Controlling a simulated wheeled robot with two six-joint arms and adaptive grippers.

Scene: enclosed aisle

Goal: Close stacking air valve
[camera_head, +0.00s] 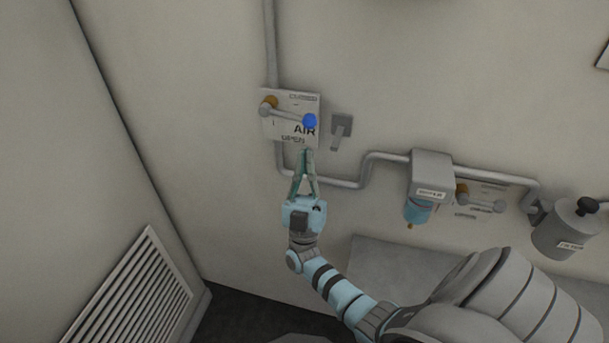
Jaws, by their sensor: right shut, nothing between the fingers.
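The air valve is on the wall at the upper middle, on a white plate (279,131) marked "AIR" and "OPEN". Its grey lever (287,115) runs from an orange-brown pivot (269,103) to a blue knob (309,121), sloping slightly down to the right. My right gripper (307,153) is shut and empty, its fingertips pointing up just below the blue knob, near the plate's lower edge. I cannot tell whether the fingertips touch the plate. My left gripper is not in view.
A grey pipe (340,183) runs along the wall behind my right gripper. A grey bracket (341,130) is right of the plate. Farther right are a filter unit (431,173), a second valve (484,203) and a grey canister (565,236). A louvred vent (135,295) is at lower left.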

